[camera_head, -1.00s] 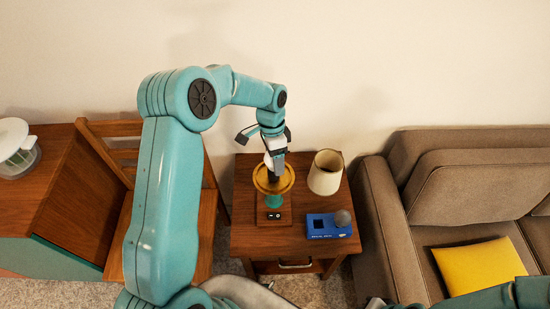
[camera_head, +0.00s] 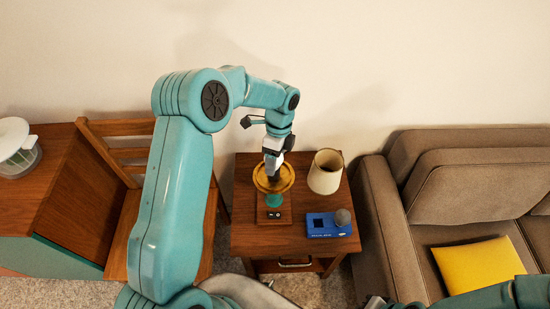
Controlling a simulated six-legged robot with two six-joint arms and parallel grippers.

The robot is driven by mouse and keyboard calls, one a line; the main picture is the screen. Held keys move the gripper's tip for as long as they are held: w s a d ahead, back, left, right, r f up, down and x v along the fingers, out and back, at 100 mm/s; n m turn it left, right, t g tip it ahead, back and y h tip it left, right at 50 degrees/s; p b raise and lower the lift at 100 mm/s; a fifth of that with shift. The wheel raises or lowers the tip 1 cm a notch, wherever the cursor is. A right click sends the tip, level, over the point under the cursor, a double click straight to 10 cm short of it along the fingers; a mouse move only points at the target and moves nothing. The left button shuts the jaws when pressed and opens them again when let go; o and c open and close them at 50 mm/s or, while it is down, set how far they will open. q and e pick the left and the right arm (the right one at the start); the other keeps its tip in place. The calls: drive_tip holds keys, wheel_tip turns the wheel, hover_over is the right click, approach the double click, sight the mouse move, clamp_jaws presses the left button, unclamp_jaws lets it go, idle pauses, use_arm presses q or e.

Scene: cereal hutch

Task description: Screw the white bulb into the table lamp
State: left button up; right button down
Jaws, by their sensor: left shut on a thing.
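The table lamp (camera_head: 274,215) stands upright on the wooden side table. It has a square wooden base with a small dark switch plate, a teal stem (camera_head: 274,200) and a round yellow ring (camera_head: 288,181) on top. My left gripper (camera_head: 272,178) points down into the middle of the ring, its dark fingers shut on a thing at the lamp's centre. That thing fits the white bulb, but the fingers and wrist hide it, so I cannot see how it sits in the socket. My right arm shows at the lower right edge; its gripper is out of view.
A cream lampshade (camera_head: 325,172) stands right of the lamp. A blue box (camera_head: 322,231) with a dark square opening and a grey bulb (camera_head: 342,217) lies in front of it. A brown sofa (camera_head: 385,225) stands close on the right, a wooden chair (camera_head: 120,127) on the left.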

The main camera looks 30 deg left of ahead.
use_arm(q)
drive_tip(key=o, duration=1.1)
drive_tip(key=v, duration=1.6)
drive_tip(key=shift+r, duration=0.2)
drive_tip(key=shift+c, duration=0.2)
